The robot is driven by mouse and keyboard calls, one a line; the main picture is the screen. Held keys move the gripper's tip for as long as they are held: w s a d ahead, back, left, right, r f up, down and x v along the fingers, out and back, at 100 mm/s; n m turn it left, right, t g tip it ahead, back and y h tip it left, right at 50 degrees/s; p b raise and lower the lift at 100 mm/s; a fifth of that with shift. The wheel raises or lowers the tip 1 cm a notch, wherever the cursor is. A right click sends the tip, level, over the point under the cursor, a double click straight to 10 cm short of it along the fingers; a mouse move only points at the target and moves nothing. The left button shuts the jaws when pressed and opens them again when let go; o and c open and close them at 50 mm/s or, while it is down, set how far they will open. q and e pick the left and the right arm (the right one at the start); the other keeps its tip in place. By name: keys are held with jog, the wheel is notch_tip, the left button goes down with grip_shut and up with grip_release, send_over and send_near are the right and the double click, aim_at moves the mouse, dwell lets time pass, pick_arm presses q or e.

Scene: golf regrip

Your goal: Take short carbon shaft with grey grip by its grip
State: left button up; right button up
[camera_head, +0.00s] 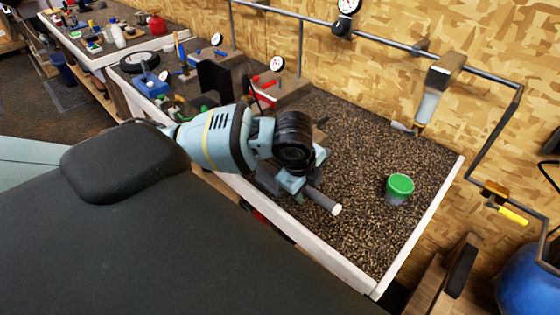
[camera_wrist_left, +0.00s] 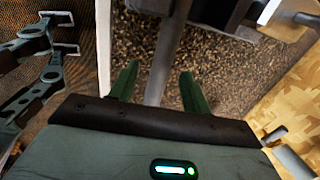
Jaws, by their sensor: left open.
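The short shaft's grey grip (camera_head: 322,201) sticks out from under my left gripper (camera_head: 289,186) in the head view, with a pale round end facing the front right. The rest of the shaft is hidden behind the gripper and wrist. In the left wrist view the grey bar of the grip (camera_wrist_left: 165,55) runs between the two green fingers of my left gripper (camera_wrist_left: 158,72). The fingers are open, one on each side, with gaps to the bar. My right gripper is not in view.
A dark speckled bench top (camera_head: 360,160) has a pale raised edge (camera_head: 415,235). A green-lidded jar (camera_head: 398,189) stands to the right. A red-fronted box (camera_head: 275,88) and a black panel (camera_head: 213,82) stand behind the arm. A rail (camera_head: 400,42) runs along the wooden wall.

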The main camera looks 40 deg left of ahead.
pick_arm(q)
jog(key=shift+f, duration=0.15)
grip_shut()
dwell(0.4)
notch_tip(320, 180, up, 10)
dwell(0.5)
